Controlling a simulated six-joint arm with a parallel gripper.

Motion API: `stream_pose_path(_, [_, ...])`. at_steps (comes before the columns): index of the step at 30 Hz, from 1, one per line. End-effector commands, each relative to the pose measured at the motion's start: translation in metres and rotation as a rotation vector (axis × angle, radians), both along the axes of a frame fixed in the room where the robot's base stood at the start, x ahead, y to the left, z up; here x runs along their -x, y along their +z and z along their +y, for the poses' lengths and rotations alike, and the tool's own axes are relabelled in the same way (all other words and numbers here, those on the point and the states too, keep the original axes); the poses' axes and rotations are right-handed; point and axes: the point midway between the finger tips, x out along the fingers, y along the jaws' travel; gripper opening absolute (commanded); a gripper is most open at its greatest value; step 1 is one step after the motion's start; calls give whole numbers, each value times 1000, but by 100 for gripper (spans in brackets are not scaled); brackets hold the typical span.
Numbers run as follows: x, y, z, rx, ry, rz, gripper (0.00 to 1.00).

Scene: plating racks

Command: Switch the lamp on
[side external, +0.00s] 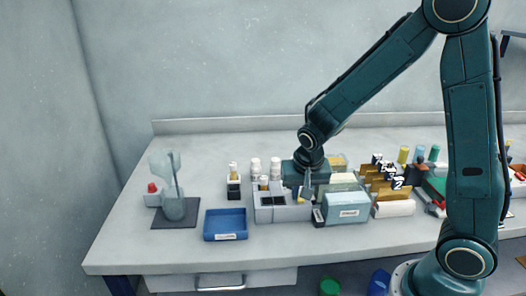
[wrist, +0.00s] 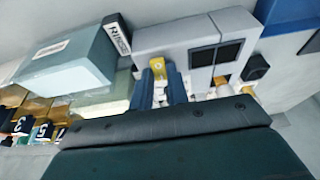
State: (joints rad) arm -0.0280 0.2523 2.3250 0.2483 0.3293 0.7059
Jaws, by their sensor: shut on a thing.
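My gripper (side external: 307,192) is low over the right end of a grey box with dark square openings (side external: 268,215). In the wrist view, the blue fingers of my gripper (wrist: 160,76) are shut on a small yellow block with a pale round mark (wrist: 157,68), at the edge of the grey box (wrist: 180,37). I cannot tell whether the block touches the box. A small grey box (side external: 151,199) with a red knob (side external: 152,187) stands at the far left, well away from my gripper. No thing is clearly recognisable as a lamp, and no light shows lit.
A blue tray (side external: 226,236) lies left of the grey box. A pale blue box (side external: 346,216) stands close right of my gripper. White bottles (side external: 275,168) stand behind. The front left of the table is clear.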

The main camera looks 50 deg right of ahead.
Motion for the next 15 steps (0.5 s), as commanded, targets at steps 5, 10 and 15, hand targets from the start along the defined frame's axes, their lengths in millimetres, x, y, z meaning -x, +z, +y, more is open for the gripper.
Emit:
stream_pose_path(5, [-2,0,-3,-70,-7,68,0])
stream_pose_path(10, [-4,0,-5,-138,-5,135,0])
stream_pose_path(15, [-6,-1,-6,-201,-4,199,0])
